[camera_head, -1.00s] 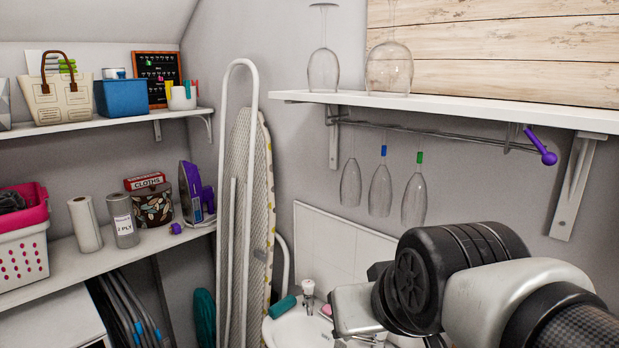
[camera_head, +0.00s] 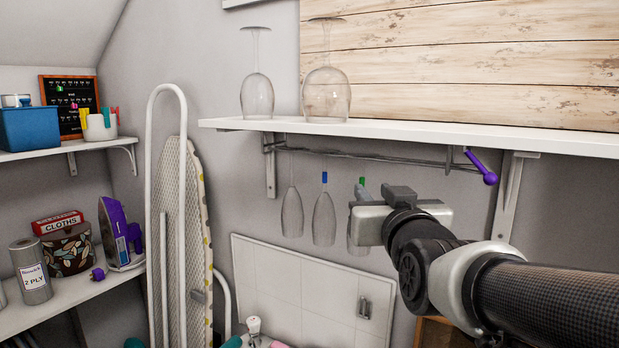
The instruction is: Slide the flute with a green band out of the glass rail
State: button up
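Three clear flutes hang upside down from the wire glass rail (camera_head: 385,159) under the white shelf. The flute with a green band (camera_head: 361,181) is the rightmost, its bowl partly hidden behind my gripper (camera_head: 358,207). The flute with a blue band (camera_head: 324,212) hangs in the middle. A flute with no coloured band visible (camera_head: 292,212) hangs at the left. My gripper is below the rail, in front of or at the green-banded flute. I cannot see its fingers well enough to tell whether it touches or grips the glass.
Two upturned glasses, a narrow one (camera_head: 257,92) and a wide one (camera_head: 326,93), stand on the white shelf (camera_head: 420,129) above. A purple-ended hook (camera_head: 489,178) juts out right of the flutes. A bracket (camera_head: 510,200) is farther right. An ironing board (camera_head: 185,240) leans at left.

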aim_at(363, 180)
jog(key=w+p, duration=0.1)
jog(key=w, duration=0.9)
jog(key=shift+w+p, duration=0.1)
jog(key=shift+p, duration=0.25)
grip_shut()
jog(key=shift+d, duration=0.1)
jog(key=shift+s+d+b, duration=0.65)
jog(key=shift+d, duration=0.2)
jog(key=shift+s+d+r, duration=0.15)
jog(key=shift+s+d, duration=0.25)
jog(key=shift+d, duration=0.2)
jog(key=shift+s+d+r, duration=0.15)
jog(key=shift+s+d, duration=0.2)
jog(key=shift+d, duration=0.2)
jog(key=shift+s+d, duration=0.1)
